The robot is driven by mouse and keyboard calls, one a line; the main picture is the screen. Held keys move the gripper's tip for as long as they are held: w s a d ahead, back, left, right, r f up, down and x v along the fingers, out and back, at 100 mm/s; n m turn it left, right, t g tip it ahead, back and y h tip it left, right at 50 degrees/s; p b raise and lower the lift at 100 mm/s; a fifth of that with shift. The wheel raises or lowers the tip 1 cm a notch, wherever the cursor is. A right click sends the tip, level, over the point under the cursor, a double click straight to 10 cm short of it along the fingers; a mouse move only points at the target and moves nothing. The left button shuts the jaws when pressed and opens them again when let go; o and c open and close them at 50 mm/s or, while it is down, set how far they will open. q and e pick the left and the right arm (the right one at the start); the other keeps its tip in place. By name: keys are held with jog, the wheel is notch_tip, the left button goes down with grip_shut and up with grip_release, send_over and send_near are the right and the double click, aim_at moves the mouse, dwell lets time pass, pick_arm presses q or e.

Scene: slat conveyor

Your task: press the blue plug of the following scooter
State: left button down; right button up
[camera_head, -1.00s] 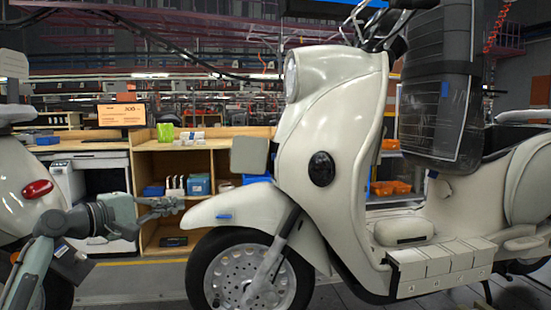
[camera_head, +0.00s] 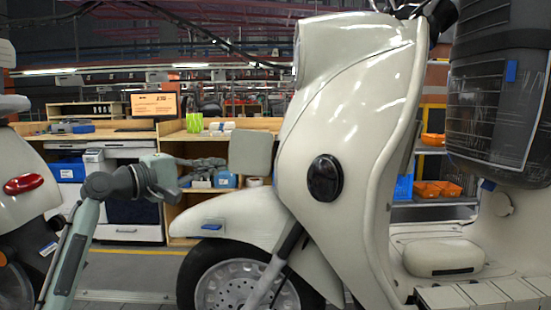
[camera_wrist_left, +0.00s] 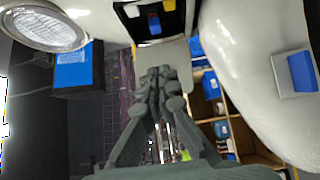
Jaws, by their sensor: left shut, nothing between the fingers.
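The cream scooter (camera_head: 350,130) stands side-on, its front wheel towards the left, filling the middle and right of the head view. The blue plug (camera_wrist_left: 154,24) shows at the top of the left wrist view, in a dark recess with a white and a yellow plug beside it. The recess is not visible in the head view. My left gripper (camera_head: 222,164) is shut and empty, pointing right towards the grey square plate at the scooter's front. In the left wrist view its fingertips (camera_wrist_left: 160,74) lie below the blue plug, with a visible gap.
The grey square plate (camera_head: 250,152) stands above the fender (camera_head: 240,213), which carries a blue tag (camera_head: 212,227). Another scooter (camera_head: 25,165) with a red light is at the left edge. Wooden shelves (camera_head: 185,137) stand behind. A headlight (camera_wrist_left: 45,25) shows in the left wrist view.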

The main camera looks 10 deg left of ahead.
dwell(0.4)
pick_arm(q)
jog(key=p+x, duration=0.1)
jog(key=x, duration=0.9)
jog(key=shift+r+p, duration=0.15)
jog(key=shift+p, duration=0.15)
jog(key=d, duration=0.3)
jog(key=shift+w+d+p, duration=0.2)
jog(key=shift+w+p, duration=0.15)
jog(key=shift+d, duration=0.3)
pick_arm(e)
jog(key=s+d+f, duration=0.1)
jog(key=s+f, duration=0.2)
jog(key=f, duration=0.4)
jog(key=shift+s+g, duration=0.3)
jog(key=shift+g, duration=0.1)
pick_arm(q)
jog(key=shift+d, duration=0.1)
